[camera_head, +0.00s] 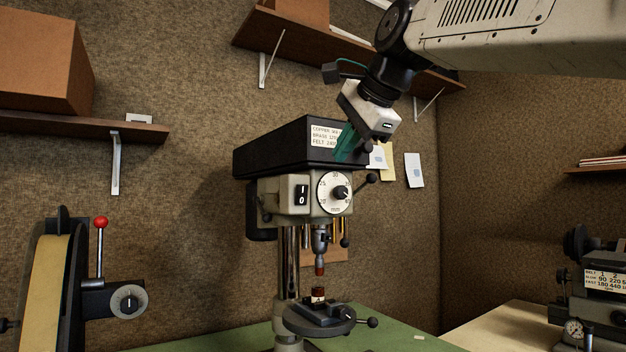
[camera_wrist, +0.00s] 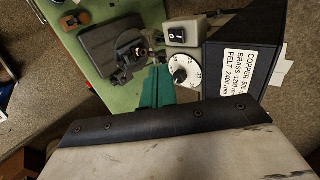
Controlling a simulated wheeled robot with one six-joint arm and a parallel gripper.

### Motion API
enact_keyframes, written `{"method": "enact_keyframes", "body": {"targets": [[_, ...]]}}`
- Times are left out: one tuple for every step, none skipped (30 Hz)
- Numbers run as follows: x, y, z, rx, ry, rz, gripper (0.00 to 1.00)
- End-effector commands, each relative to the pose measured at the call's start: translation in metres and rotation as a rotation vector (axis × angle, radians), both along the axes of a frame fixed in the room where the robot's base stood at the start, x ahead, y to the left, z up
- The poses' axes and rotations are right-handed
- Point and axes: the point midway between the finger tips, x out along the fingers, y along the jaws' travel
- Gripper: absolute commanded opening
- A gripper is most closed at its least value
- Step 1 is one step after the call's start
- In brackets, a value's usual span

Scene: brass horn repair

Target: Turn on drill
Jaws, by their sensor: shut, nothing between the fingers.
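The drill press (camera_head: 270,148) stands on the green bench, with a black head cover, a grey body and a label on its side. Its switch (camera_head: 301,195), marked I and 0, is on the front of the body, left of the round dial (camera_head: 335,192). The switch also shows in the wrist view (camera_wrist: 177,35), with the dial (camera_wrist: 183,70) beside it. My gripper (camera_head: 344,149) is shut and empty, with teal fingers in front of the head cover, above and right of the switch. The fingers (camera_wrist: 157,86) point toward the bench in the wrist view, apart from the switch.
A belt machine with a red-knobbed lever (camera_head: 100,224) stands at the left. Shelves (camera_head: 84,127) are on the walls, one with a box (camera_head: 44,62). Another machine (camera_head: 600,295) stands at the right. The green bench (camera_head: 400,342) is mostly bare at front right.

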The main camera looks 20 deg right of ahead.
Motion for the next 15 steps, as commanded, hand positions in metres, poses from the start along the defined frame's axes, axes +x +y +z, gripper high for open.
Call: {"method": "enact_keyframes", "body": {"targets": [[0.002,0.000,-0.002,0.000,0.001,0.001,0.00],[0.003,0.001,-0.003,0.000,0.002,0.001,0.00],[0.006,0.001,-0.006,0.000,0.003,0.001,0.00],[0.009,0.002,-0.008,-0.001,0.003,0.001,0.00],[0.012,0.002,-0.011,-0.001,0.003,0.001,0.00],[0.017,0.003,-0.016,0.001,0.004,0.002,0.00],[0.021,0.004,-0.019,0.000,0.005,0.002,0.00],[0.025,0.005,-0.023,0.001,0.004,0.002,0.00],[0.031,0.006,-0.029,0.000,0.005,0.002,0.00],[0.036,0.007,-0.033,0.000,0.004,0.002,0.00],[0.041,0.008,-0.038,-0.001,0.006,0.002,0.00],[0.048,0.009,-0.044,-0.001,0.005,0.001,0.00],[0.053,0.010,-0.048,-0.001,0.005,0.001,0.00],[0.057,0.011,-0.052,-0.001,0.004,0.001,0.00],[0.064,0.012,-0.058,-0.001,0.005,0.001,0.00]]}}
